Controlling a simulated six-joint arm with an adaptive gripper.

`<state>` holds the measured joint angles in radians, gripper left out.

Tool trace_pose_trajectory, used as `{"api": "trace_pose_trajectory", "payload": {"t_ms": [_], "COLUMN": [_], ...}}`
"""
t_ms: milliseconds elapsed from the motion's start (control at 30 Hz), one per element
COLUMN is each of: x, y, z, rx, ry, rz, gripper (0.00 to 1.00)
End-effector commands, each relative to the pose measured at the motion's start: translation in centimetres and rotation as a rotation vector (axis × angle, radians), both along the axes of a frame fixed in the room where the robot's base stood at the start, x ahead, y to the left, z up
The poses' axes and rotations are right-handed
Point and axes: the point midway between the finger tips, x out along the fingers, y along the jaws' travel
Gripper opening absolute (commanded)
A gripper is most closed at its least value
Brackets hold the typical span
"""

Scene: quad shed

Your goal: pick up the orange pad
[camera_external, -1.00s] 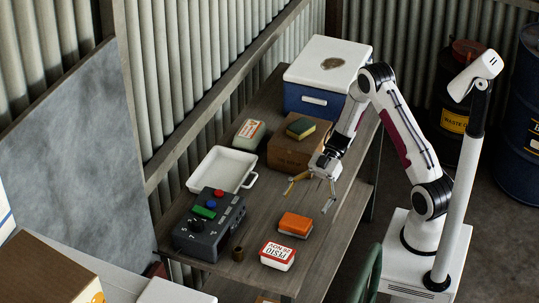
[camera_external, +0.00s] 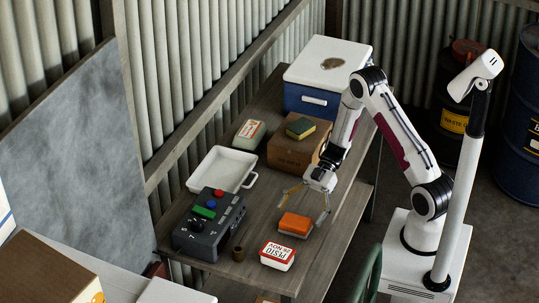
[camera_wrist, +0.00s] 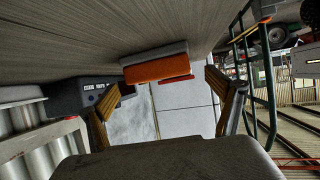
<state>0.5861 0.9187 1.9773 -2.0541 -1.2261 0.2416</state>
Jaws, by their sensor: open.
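In the wrist view my gripper (camera_wrist: 168,102) shows a finger at left and a finger at right, with a wide gap. Whether a fingertip touches the pad cannot be told.
A white-and-red Pesto tub (camera_external: 278,256) sits just in front of the pad. A cardboard box (camera_external: 290,152) with a sponge (camera_external: 300,128) stands behind.

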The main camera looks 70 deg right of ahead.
Motion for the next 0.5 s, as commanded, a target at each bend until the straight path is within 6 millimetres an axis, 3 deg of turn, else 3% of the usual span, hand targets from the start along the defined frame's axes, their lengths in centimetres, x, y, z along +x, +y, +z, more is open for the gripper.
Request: {"api": "trace_pose_trajectory", "payload": {"t_ms": [200, 500], "x": [0.2, 0.4], "y": [2.1, 2.7], "z": [-1.2, -1.5], "rx": [0.0, -0.001], "ry": [0.001, 0.0], "rz": [0.003, 0.0], "gripper": [0.92, 0.92]}}
